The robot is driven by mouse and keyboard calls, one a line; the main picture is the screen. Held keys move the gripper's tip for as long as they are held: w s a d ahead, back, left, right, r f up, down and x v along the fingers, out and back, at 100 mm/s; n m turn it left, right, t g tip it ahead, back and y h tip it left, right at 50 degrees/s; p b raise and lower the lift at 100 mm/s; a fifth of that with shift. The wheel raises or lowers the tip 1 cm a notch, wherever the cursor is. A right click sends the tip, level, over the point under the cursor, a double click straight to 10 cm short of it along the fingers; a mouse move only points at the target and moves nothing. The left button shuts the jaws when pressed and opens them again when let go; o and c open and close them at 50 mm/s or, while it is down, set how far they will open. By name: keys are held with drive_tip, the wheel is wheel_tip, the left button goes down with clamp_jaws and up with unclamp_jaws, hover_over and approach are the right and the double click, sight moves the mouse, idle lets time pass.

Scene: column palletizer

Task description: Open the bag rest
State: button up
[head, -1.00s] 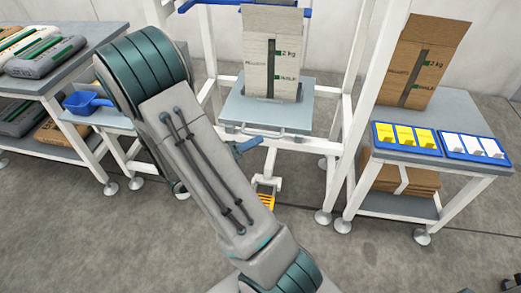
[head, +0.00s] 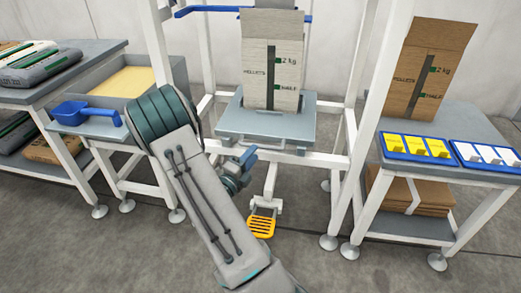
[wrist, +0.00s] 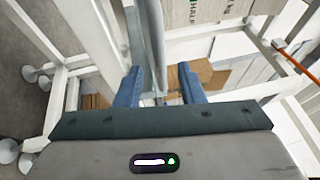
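The bag rest appears to be the grey platform (head: 225,122) with a handle bar (head: 282,147) along its front edge, inside the white frame. A tan paper bag (head: 271,30) marked "2 kg" and "HALF" stands upright on it. My gripper (head: 247,158) is just below and in front of the handle bar in the head view, partly hidden by my arm. In the wrist view my gripper (wrist: 159,72) has its two blue fingers apart, with a thin grey bar (wrist: 157,45) showing between them. I cannot tell whether the fingers touch it. The bag also shows there (wrist: 195,12).
A yellow pedal (head: 261,226) sits low below the platform. At left are a pellet bin (head: 120,80), a blue scoop (head: 84,112) and a rack of filled bags. At right, a table (head: 455,118) holds another bag (head: 428,65) and blue trays of yellow and white cards.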

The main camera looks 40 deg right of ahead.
sight(260, 146)
drive_tip(key=b+x, duration=0.1)
drive_tip(key=x, duration=0.4)
drive_tip(key=shift+d, duration=0.1)
clamp_jaws()
